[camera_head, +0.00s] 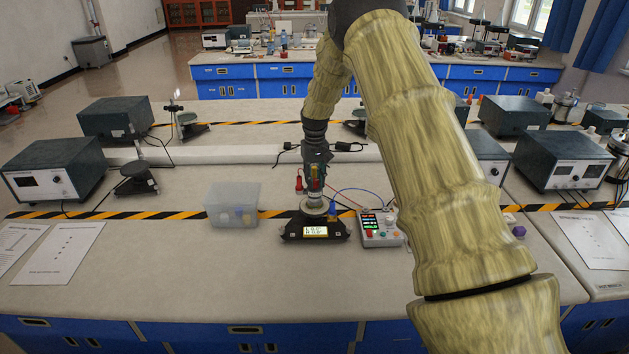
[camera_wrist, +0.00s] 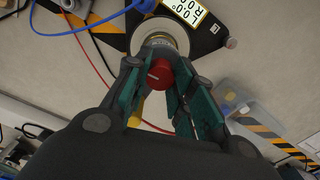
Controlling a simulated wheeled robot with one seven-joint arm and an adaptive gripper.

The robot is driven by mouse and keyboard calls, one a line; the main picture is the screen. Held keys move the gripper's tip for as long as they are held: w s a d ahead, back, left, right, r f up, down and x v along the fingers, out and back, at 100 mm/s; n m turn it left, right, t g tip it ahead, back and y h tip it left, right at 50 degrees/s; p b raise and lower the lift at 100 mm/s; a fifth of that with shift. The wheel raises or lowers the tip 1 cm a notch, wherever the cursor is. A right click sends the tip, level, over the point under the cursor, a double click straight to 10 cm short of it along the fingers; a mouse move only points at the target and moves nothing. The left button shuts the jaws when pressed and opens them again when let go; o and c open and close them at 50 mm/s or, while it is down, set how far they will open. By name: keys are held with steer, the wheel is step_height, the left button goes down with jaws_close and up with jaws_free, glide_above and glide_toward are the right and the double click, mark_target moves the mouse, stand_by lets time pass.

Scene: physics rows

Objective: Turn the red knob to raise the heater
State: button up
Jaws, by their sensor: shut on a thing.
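The red knob (camera_wrist: 160,73) is round with a light mark and sits between my gripper's fingertips (camera_wrist: 156,77) in the wrist view. My gripper is shut on it, a finger on each side. The knob stands over a round silvery part (camera_wrist: 160,43) of a black device. In the head view my gripper (camera_head: 315,180) points down over this black device (camera_head: 316,229), which has a lit display. The fingers and arm hide most of the knob there. I cannot make out a heater as a separate part.
A control box (camera_head: 381,229) with a lit screen and buttons stands right of the device, with red and blue cables. A clear bin (camera_head: 232,203) stands to the left. Striped tape crosses the bench. Instrument boxes (camera_head: 55,167) stand farther back. Bare bench lies in front.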

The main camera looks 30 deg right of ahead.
mark_target(315, 180)
steer(key=n, duration=0.4)
steer(key=shift+n, duration=0.4)
steer(key=n, duration=0.3)
steer(key=shift+n+b, duration=0.3)
steer(key=n, duration=0.4)
steer(key=shift+n, duration=2.2)
steer(key=shift+w+r, duration=0.1)
steer(key=o, duration=0.8)
steer(key=shift+d, duration=0.1)
steer(key=shift+c, duration=0.2)
step_height(315, 180, up, 12)
